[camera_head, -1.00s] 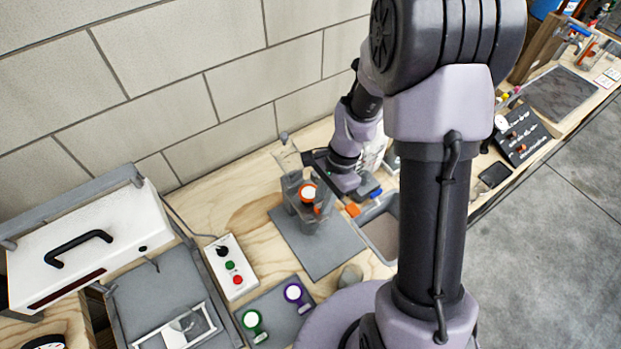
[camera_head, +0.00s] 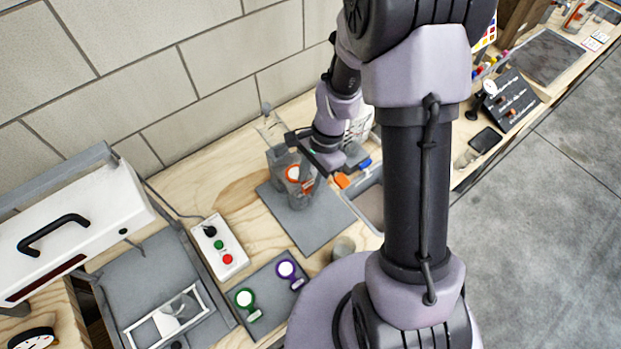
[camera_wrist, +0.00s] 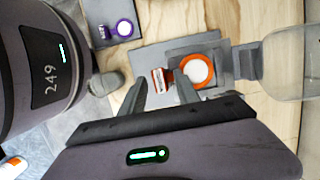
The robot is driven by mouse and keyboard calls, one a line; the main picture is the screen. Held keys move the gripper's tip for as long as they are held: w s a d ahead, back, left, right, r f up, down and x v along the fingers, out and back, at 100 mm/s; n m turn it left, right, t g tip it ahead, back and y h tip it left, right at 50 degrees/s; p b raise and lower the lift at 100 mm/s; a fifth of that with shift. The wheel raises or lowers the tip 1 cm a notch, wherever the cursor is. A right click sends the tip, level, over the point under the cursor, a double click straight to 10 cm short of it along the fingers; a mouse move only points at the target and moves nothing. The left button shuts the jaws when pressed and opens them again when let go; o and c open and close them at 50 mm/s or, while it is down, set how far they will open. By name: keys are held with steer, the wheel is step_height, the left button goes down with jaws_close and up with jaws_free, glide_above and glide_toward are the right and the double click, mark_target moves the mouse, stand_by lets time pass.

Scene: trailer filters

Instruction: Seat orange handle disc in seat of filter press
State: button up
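The orange handle disc (camera_head: 293,173), an orange ring with a white face, is at the top of the grey filter press (camera_head: 299,195). In the wrist view the disc (camera_wrist: 196,72) lies over the press's grey square part, its orange handle (camera_wrist: 161,80) pointing left. I cannot tell whether it sits fully in the seat. My gripper (camera_wrist: 161,86) is open, with one finger on each side of the handle and gaps showing between. In the head view my wrist is just right of the press and hides part of it.
A clear container (camera_wrist: 291,62) stands close beside the press. Green (camera_head: 245,298) and purple (camera_head: 286,268) handle discs lie on a grey mat. A button box (camera_head: 220,247) is left of the press. A grey basin (camera_head: 369,204) is to its right.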

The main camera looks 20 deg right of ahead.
step_height(320, 180, up, 19)
steer(key=d+n+t+p, duration=0.1)
steer(key=n+t+p, duration=0.1)
steer(key=n+p, duration=0.1)
steer(key=s+a+r+n+t, duration=0.4)
steer(key=s+r+n, duration=0.3)
steer(key=s+r, duration=0.3)
steer(key=s+a, duration=0.1)
steer(key=s, duration=0.1)
steer(key=shift+s+r+t+h, duration=0.35)
steer(key=shift+s+t+h, duration=0.05)
